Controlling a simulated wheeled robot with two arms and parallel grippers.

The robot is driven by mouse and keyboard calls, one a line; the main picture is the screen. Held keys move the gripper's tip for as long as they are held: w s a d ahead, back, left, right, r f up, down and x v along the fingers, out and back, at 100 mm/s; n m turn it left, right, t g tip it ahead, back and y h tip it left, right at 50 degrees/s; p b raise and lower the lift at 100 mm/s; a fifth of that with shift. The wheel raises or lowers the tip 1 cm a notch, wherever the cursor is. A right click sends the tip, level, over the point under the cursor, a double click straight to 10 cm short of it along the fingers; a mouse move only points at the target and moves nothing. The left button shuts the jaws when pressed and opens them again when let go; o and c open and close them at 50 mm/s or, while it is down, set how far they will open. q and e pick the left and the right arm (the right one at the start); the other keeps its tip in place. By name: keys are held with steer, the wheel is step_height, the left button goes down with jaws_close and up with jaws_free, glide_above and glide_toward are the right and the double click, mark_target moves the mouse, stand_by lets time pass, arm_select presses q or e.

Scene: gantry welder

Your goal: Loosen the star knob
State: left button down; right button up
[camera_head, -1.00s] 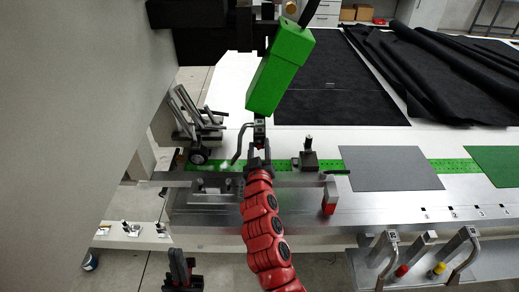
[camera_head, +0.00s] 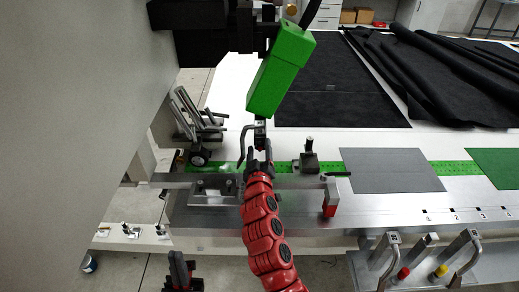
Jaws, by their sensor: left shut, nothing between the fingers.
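No star knob shows clearly; a black round part with a pale centre (camera_head: 199,158) sits on the grey bracket left of the workpiece line, and I cannot tell whether it is the knob. My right gripper (camera_head: 259,149), on the red arm, stands upright below the green welding head (camera_head: 281,72). Its black fingers look apart, close under the small black tip beneath the head; contact is unclear and its fingers hide what lies behind. My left gripper (camera_head: 180,268) is at the bottom left, shut and empty, well away from the head and bracket.
A curved grey handle (camera_head: 242,146) hangs beside the tip. A dark clamp block (camera_head: 308,160) and a red-ended clamp (camera_head: 330,204) stand to the right. A grey sheet (camera_head: 390,170) lies on the bench. Upright levers (camera_head: 468,245) stand at the lower right. A grey wall fills the left.

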steer(key=shift+o, duration=0.8)
steer(key=shift+s, duration=0.1)
steer(key=shift+s, duration=0.35)
steer(key=s+b, duration=0.5)
steer(key=s, duration=1.1)
steer(key=shift+s, duration=0.25)
